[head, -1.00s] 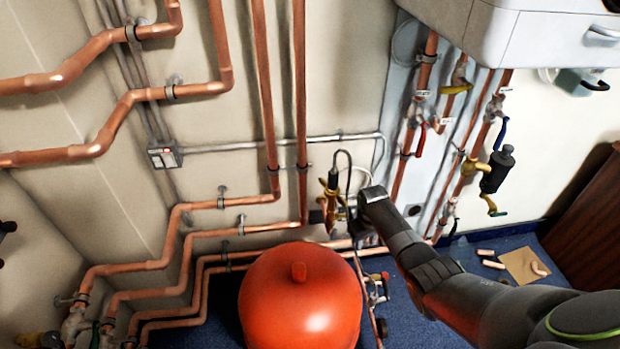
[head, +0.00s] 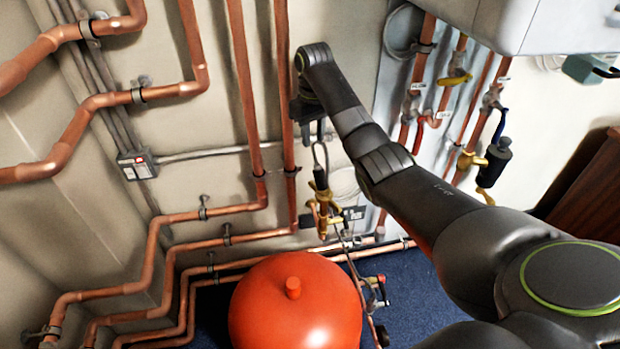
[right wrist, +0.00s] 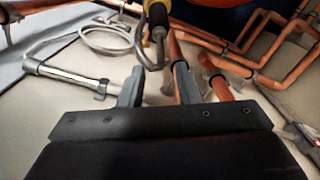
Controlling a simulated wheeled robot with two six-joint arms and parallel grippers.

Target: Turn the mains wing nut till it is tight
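My right gripper (head: 316,143) is in front of the wall by the vertical copper pipes, pointing down. In the right wrist view its two fingers (right wrist: 158,88) stand apart with nothing held between them. I cannot pick out the mains wing nut with certainty. My left gripper is not in view.
A red tank (head: 295,312) stands below. Copper pipes (head: 250,90) run along the wall. A white unit (head: 565,22) overhangs at upper right.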

